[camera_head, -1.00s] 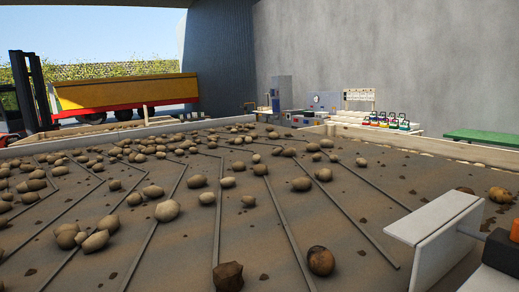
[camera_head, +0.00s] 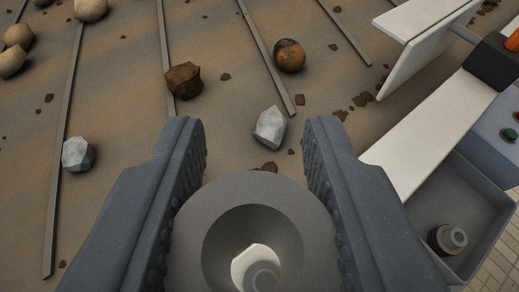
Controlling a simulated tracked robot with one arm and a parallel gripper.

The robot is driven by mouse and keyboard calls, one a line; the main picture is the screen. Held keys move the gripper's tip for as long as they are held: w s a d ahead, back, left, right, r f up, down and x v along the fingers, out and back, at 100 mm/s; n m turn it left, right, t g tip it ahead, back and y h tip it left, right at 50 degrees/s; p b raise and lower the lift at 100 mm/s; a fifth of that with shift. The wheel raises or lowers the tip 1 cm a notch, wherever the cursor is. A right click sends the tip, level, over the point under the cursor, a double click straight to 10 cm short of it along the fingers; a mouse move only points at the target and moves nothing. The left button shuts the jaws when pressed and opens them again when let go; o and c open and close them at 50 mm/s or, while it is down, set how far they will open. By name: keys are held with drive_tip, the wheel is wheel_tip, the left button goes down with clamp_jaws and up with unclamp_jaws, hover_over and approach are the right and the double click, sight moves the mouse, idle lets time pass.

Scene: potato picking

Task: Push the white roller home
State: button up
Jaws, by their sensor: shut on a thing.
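My gripper (camera_head: 256,130) is at the bottom middle, its two ridged dark grey fingers on either side of a grey, round, hollow piece (camera_head: 190,230). It is shut on this piece. Through the dark bore, a white round piece with a grey centre (camera_head: 243,266) shows at the bottom edge. It may be the white roller, but I see only its end face. I cannot tell how deep it sits. What lies beneath the grey piece is hidden.
Two pale stones (camera_head: 270,128) (camera_head: 78,155), a brown clod (camera_head: 184,80) and potatoes (camera_head: 289,55) lie on the ribbed, soil-covered bed. A white plate (camera_head: 420,45) stands at upper right. A grey tray (camera_head: 465,178) at right holds a dark, round part with a light top (camera_head: 447,239).

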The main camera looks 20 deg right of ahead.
sight(271, 244)
drive_tip(key=shift+s+f, duration=0.25)
drive_tip(key=shift+f, duration=0.05)
drive_tip(key=f+b, duration=0.2)
drive_tip(key=shift+s+d+f+b, duration=0.1)
drive_tip(key=shift+d+f+b, duration=0.1)
drive_tip(key=shift+f+b, duration=0.85)
drive_tip(key=shift+f, duration=0.5)
idle(0.7)
drive_tip(key=shift+f+b, duration=2.3)
drive_tip(key=shift+f, duration=0.65)
drive_tip(key=o, duration=1.1)
